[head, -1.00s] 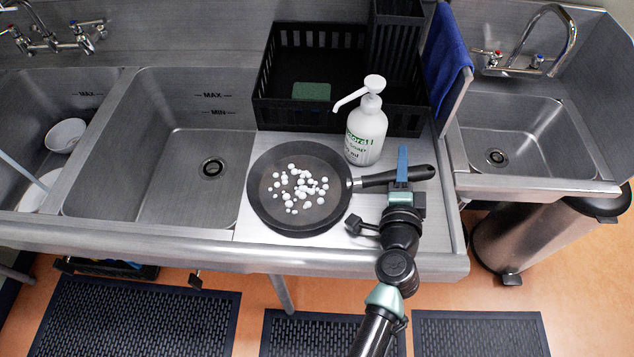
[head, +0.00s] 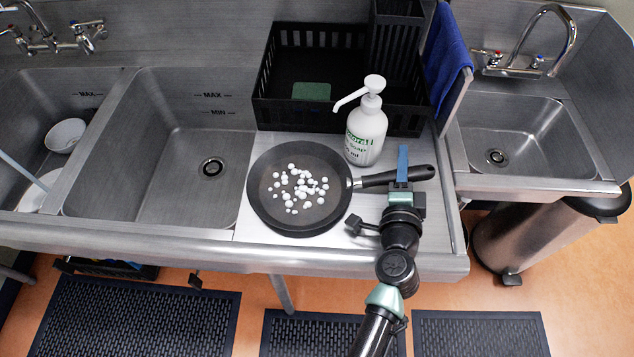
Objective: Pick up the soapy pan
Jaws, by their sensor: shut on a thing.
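The soapy pan (head: 262,205) is a black frying pan with several white soap blobs (head: 298,187) on its inside. It sits on the steel counter to the right of the middle sink, with its black handle (head: 420,173) pointing right. My gripper (head: 402,172) is shut on the handle, coming from the front. One blue finger shows on the handle; the other finger is hidden. I see no clear gap between the pan and the counter.
A white soap pump bottle (head: 366,135) stands just behind the handle. A black crate (head: 285,115) with a green sponge (head: 311,91) is behind the pan. The empty middle sink (head: 150,150) is at left. A panel with a blue towel (head: 446,60) and a small sink (head: 530,130) are at right.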

